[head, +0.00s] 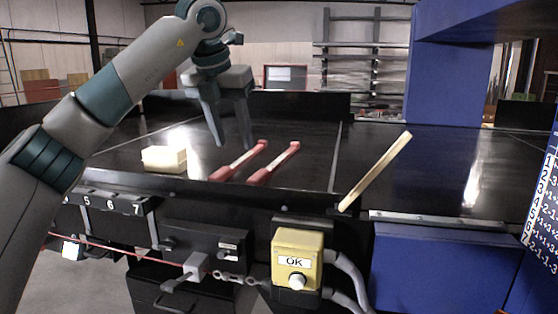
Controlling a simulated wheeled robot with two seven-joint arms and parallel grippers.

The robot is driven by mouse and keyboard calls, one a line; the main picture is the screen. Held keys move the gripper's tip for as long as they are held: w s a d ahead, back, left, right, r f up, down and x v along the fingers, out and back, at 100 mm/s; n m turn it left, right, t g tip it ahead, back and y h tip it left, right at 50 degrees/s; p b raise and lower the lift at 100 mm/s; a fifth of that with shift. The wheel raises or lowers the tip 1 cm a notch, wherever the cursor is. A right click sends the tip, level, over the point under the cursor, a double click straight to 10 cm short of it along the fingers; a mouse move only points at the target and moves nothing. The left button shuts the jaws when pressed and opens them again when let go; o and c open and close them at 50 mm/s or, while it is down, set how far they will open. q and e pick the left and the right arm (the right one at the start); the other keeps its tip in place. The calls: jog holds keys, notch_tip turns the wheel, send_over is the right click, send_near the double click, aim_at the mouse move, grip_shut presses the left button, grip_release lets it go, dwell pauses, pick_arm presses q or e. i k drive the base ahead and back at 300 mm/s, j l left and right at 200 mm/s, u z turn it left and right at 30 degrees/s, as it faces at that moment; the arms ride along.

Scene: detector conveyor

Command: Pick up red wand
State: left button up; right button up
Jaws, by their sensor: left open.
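Two red wands with pale middle sections lie on the black conveyor, side by side and slanted the same way: a left one (239,161) and a right one (273,163). My left gripper (232,146) is open and empty. Its fingers point down above the belt, over the far part of the left red wand. I cannot tell exactly how high the fingertips are above it. My right gripper is not in view.
A cream block (164,159) sits on the conveyor (310,140) at left. A pale wooden stick (375,172) slants up at the front edge, right of the wands. A yellow OK box (297,258) is mounted below. A blue machine housing (460,85) stands at right.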

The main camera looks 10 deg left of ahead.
aim_at(259, 178)
jog(key=i, duration=0.85)
